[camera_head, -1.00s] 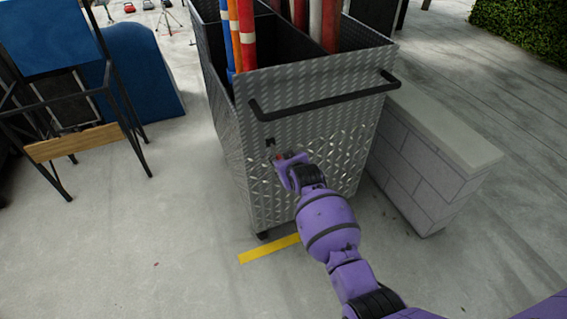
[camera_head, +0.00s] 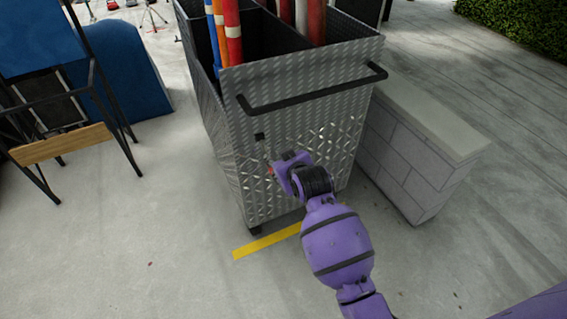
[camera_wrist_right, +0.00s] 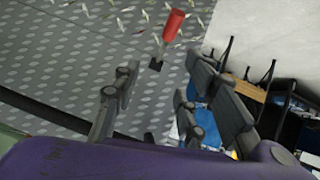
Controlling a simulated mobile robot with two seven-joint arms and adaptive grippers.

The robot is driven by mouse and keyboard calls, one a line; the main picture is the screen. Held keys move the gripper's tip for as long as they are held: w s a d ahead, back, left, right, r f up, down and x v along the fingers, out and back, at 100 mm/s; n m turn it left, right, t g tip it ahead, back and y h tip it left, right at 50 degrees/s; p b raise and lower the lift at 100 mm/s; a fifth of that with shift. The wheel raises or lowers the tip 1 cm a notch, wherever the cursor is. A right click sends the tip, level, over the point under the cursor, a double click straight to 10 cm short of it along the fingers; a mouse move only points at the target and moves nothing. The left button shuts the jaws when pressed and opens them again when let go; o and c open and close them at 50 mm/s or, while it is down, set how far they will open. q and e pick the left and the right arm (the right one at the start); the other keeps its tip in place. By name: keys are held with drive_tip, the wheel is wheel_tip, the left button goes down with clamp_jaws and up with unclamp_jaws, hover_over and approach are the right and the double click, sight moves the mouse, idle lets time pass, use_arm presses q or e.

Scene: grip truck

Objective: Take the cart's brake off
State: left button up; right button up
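The cart (camera_head: 285,90) is a grey diamond-plate metal box with a black handle bar (camera_head: 312,90) on its near side. Its brake lever has a red grip (camera_head: 270,171), low on that side under a small black square (camera_head: 259,136). In the right wrist view the red grip (camera_wrist_right: 173,22) joins a black piece (camera_wrist_right: 155,64) and lies beyond the fingers, apart from them. My right gripper (camera_head: 285,164), on the purple arm, is in front of the panel just right of the lever. In the wrist view its fingers (camera_wrist_right: 165,100) are spread, with nothing between them. My left gripper is out of view.
Red, white, blue and orange poles (camera_head: 229,32) stand in the cart. A low block wall (camera_head: 425,140) is close on its right. A yellow floor strip (camera_head: 267,241) lies before it. Chairs (camera_head: 55,100) stand left. The floor between is open.

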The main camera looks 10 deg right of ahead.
drive_tip(key=shift+v, duration=0.8)
